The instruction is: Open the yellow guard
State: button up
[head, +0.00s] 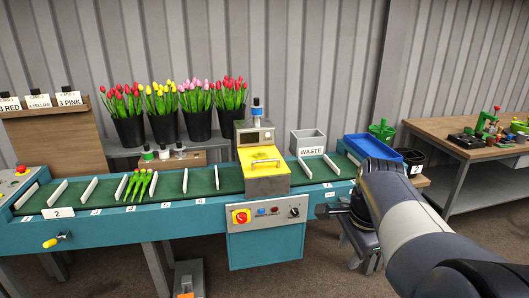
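The yellow guard (261,158) is a flat yellow cover on the front of the grey boxy machine (268,185), which straddles the green conveyor belt. The guard appears lowered over the machine's opening; its exact fit is too small to tell. My arm reaches in from the lower right.
Tulip stems (138,186) lie on the belt (110,188) at left. Behind are black tulip buckets (199,124), a grey WASTE bin (308,142) and a blue tray (370,148). A workbench (440,128) stands at right.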

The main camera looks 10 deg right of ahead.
aim_at(262, 155)
jog(key=i+j, duration=0.1)
jog(key=i, duration=0.6)
jog(key=i+j, duration=0.1)
jog(key=i, duration=1.35)
